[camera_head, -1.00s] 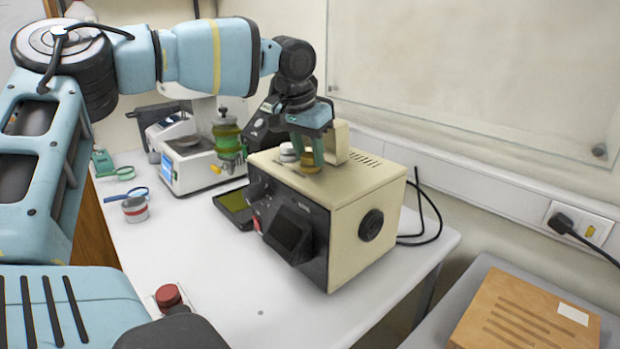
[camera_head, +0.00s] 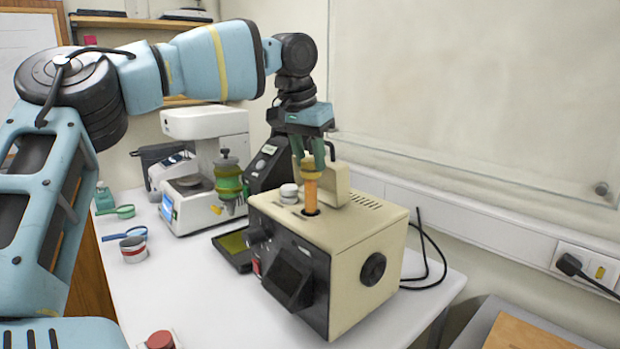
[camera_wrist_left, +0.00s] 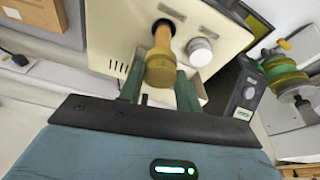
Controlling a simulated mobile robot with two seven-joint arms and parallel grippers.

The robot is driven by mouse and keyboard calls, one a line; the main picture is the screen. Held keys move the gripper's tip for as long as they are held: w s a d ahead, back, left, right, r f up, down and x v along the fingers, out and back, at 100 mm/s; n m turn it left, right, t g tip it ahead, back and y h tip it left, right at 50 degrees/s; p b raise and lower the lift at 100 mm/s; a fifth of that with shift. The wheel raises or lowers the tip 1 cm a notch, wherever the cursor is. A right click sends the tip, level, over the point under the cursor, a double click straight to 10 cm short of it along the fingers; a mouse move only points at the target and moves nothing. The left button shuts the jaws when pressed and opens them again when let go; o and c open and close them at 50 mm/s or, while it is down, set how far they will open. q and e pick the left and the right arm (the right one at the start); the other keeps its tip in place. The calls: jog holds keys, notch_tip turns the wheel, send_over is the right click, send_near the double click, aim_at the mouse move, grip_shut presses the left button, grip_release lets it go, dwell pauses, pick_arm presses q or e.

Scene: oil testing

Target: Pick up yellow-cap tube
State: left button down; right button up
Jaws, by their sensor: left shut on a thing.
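The yellow-cap tube (camera_head: 311,190) has an orange body and stands upright, its lower end at the dark hole in the top of the cream machine (camera_head: 345,228). My left gripper (camera_head: 308,162) is above the machine, shut on the tube's yellow cap from above. In the left wrist view the cap (camera_wrist_left: 160,70) sits between the two green fingers, with the orange body running toward the hole. I cannot tell whether the tube's tip is still inside the hole. My right gripper is not in view.
A white-capped item (camera_head: 289,193) stands beside the tube on the machine. A green and yellow vessel (camera_head: 229,178) and a white instrument (camera_head: 205,125) stand to the left.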

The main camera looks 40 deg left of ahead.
pick_arm(q)
jog(key=v, duration=0.2)
jog(key=w+v, duration=0.1)
jog(key=v, duration=0.1)
jog(key=shift+r, duration=0.2)
jog(key=s+a, duration=0.1)
jog(key=s, duration=1.7)
jog(key=shift+a, duration=0.35)
jog(key=shift+f, duration=0.2)
